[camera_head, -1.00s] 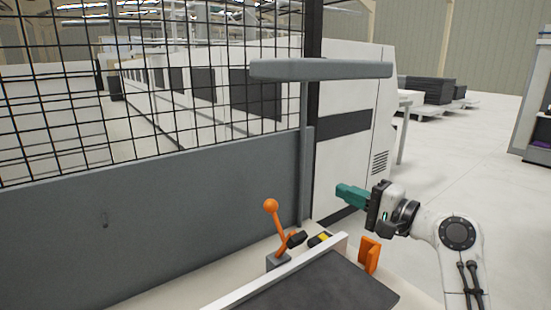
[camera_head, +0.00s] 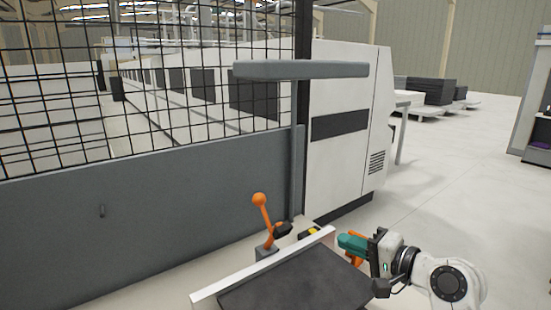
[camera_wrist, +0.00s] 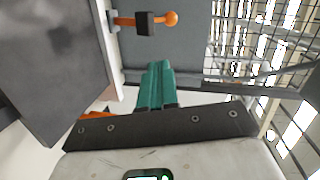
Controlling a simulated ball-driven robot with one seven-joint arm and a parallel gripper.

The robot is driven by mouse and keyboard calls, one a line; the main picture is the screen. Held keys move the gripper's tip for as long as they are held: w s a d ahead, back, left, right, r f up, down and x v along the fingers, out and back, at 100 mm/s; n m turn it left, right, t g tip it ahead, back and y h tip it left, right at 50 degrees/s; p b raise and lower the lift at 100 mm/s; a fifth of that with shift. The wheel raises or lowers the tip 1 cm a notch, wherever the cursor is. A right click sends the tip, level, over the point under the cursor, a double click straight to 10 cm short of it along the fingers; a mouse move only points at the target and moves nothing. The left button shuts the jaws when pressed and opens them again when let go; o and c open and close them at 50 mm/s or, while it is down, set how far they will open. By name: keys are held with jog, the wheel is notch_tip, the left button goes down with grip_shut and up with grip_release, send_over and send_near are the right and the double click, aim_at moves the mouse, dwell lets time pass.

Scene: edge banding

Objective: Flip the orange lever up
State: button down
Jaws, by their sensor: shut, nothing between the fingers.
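The orange lever (camera_head: 264,221) has a round ball knob on top and rises from a grey base, tilted a little to the left. A black block sits beside its shaft. In the wrist view the lever (camera_wrist: 171,19) lies sideways near the top, beyond the fingertips. My gripper (camera_head: 343,242) has teal fingers and is shut and empty. It is to the right of the lever and lower than its knob, with a clear gap between them. The gripper fingers (camera_wrist: 157,66) point toward the lever side in the wrist view.
A dark panel with a white rail (camera_head: 265,268) lies in front of the lever. An orange bracket, partly hidden by my gripper, stands beside the panel. A grey bar (camera_head: 300,70) hangs above. A grey wall with black mesh (camera_head: 140,215) stands behind the lever.

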jog(key=s+d+f+n+g+h, duration=0.1)
jog(key=s+f+h, duration=0.1)
jog(key=s+f, duration=0.4)
jog(key=s+d+f+n+g+h, duration=0.1)
jog(key=s+f+g+h, duration=0.1)
jog(key=s+f, duration=0.4)
jog(key=s+d+f+n+g+h, duration=0.1)
jog(key=s+f, duration=0.5)
jog(key=f, duration=0.4)
jog(key=shift+s+d+f+n+g+h, duration=0.2)
jog(key=shift+d+n+g+h, duration=0.1)
jog(key=shift+g+h, duration=0.1)
jog(key=s+d+f+n+g+h, duration=0.1)
jog(key=s+d+f+g, duration=0.1)
jog(key=s, duration=0.6)
jog(key=s+d+f+n+g+h, duration=0.1)
jog(key=s+d+f+g+h, duration=0.1)
jog(key=s, duration=0.6)
jog(key=s+d+f+n+g+h, duration=0.1)
jog(key=s+d+f+g+h, duration=0.1)
jog(key=s, duration=0.7)
jog(key=shift+d+f+n, duration=0.4)
jog(key=shift+d+f, duration=0.1)
jog(key=shift+d, duration=0.4)
